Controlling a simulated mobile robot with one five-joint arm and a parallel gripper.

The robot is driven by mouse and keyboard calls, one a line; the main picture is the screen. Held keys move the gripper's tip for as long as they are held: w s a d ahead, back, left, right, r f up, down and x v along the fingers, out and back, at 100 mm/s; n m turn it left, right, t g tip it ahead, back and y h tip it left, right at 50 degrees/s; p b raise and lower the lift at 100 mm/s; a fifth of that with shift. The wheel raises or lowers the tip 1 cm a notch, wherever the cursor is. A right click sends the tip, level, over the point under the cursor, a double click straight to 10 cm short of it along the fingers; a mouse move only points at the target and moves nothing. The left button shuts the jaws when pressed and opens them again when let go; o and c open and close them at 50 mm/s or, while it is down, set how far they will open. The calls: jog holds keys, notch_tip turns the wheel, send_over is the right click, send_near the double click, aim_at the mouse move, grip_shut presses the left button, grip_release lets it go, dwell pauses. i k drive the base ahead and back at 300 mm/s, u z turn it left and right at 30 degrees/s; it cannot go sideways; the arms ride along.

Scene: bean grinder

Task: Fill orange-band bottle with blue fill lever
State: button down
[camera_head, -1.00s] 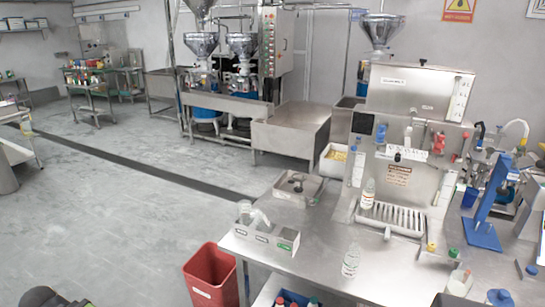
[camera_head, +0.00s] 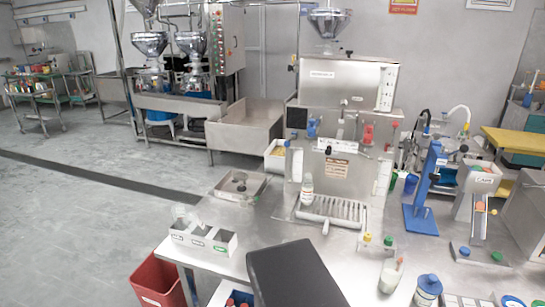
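A small pale bottle (camera_head: 307,188) stands upright at the left end of the drip tray (camera_head: 333,212), under the left side of the steel filling machine (camera_head: 345,85). Its band colour is too small to tell. The blue lever (camera_head: 311,127) is on the machine's front, at the left above the bottle. A red lever (camera_head: 368,134) is at the right, and a pale lever with a dark tip is between them. A dark slab at the bottom centre appears to be part of my arm. My gripper is not in view.
A three-part steel bin (camera_head: 202,240) sits at the table's left, with clear bottles in its left part. A blue stand (camera_head: 427,190) is right of the machine.

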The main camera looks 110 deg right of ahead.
aim_at(287, 144)
jog(key=z, duration=0.1)
jog(key=k, duration=1.1)
jog(key=z, duration=0.45)
jog(key=i, duration=0.55)
jog(key=u, duration=0.1)
